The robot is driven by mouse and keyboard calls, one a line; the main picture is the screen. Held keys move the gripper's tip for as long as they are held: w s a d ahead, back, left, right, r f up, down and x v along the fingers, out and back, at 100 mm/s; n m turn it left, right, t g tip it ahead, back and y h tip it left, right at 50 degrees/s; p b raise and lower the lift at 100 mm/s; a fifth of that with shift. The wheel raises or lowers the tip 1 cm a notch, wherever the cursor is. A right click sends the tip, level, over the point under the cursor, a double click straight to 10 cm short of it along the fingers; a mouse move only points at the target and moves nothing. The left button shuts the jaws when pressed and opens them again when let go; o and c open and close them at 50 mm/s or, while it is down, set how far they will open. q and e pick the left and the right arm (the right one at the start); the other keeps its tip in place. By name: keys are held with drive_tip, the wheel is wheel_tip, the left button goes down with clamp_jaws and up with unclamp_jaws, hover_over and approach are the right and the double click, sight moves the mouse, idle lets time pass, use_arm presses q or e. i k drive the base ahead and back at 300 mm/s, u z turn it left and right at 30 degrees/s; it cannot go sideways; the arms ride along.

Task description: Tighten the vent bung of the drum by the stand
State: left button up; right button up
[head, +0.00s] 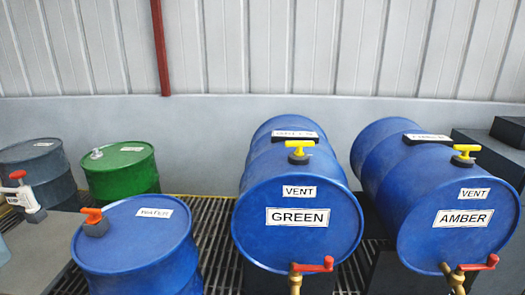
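A blue drum labelled GREEN (275,245) lies on its side in the middle, with a VENT label and a yellow T-handled bung (300,149) on top. A blue drum labelled AMBER (420,247) lies to its right, also with a VENT label and a yellow T-handled bung (465,152). An upright blue drum labelled WATER (135,260) has an orange-handled dark fitting (94,219) on its lid. An upright green drum (125,175) has a silver bung (97,154). How tight any bung is cannot be told. Neither gripper is in view.
Red-handled brass taps (312,266) (478,265) project from both lying drums. A dark grey drum (40,175) stands at the left, behind a red-and-white valve (24,193). Dark blocks (488,145) stand at right. A grating (213,230) shows between the drums.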

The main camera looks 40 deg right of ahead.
sight(300, 145)
drive_tip(key=u, duration=1.9)
drive_tip(key=k, duration=0.95)
drive_tip(key=z, duration=1.5)
